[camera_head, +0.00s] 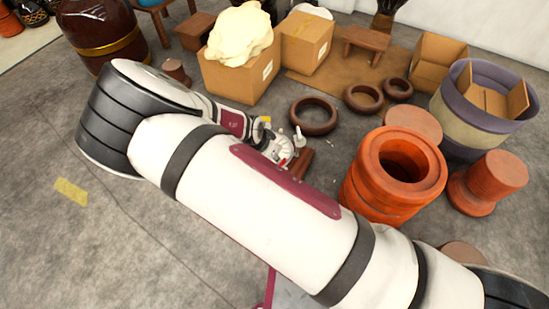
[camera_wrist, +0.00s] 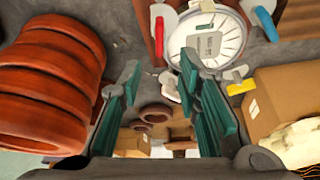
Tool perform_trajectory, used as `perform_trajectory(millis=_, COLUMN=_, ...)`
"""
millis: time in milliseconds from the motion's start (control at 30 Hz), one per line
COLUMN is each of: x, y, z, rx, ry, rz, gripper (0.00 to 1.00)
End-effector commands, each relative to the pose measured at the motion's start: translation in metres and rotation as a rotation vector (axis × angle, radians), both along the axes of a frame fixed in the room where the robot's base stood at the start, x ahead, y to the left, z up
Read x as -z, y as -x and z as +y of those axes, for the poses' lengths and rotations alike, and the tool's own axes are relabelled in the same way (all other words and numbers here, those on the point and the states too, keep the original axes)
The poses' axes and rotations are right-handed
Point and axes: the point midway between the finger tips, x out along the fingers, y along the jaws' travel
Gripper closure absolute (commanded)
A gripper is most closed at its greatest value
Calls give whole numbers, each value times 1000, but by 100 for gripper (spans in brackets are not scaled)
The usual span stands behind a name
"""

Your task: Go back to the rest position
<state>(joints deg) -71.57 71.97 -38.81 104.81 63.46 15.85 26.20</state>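My gripper (camera_wrist: 158,75) shows in the wrist view with its two teal-padded fingers apart and nothing between them. In the head view my arm reaches across the middle, bent at the left, with its far end above the floor. I cannot make out the fingers there. A white round dial (camera_wrist: 208,45) lies beyond the fingertips in the wrist view, with red, blue and yellow pieces around it. A cluster of small white parts with red and yellow bits (camera_head: 280,152) shows by the arm's end in the head view.
An orange clay pot stack (camera_head: 398,172) stands right of my arm, near it. Brown rings (camera_head: 314,116) lie on the floor beyond. Cardboard boxes (camera_head: 239,77), a wooden stool (camera_head: 366,42) and a large tub (camera_head: 462,125) stand farther back.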

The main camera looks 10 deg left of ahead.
Motion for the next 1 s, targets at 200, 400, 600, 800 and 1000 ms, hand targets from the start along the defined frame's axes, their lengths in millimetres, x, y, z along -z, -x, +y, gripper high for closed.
perform_trajectory(millis=200, x=-8, y=3, z=1, rx=1, ry=0, rz=1, gripper=69)
perform_trajectory(millis=400, x=-7, y=3, z=1, rx=1, ry=0, rz=1, gripper=69)
perform_trajectory(millis=600, x=-7, y=3, z=1, rx=1, ry=0, rz=1, gripper=69)
perform_trajectory(millis=800, x=-18, y=5, z=0, rx=11, ry=-24, rz=31, gripper=69)
perform_trajectory(millis=1000, x=-70, y=17, z=-4, rx=30, ry=-132, rz=167, gripper=69)
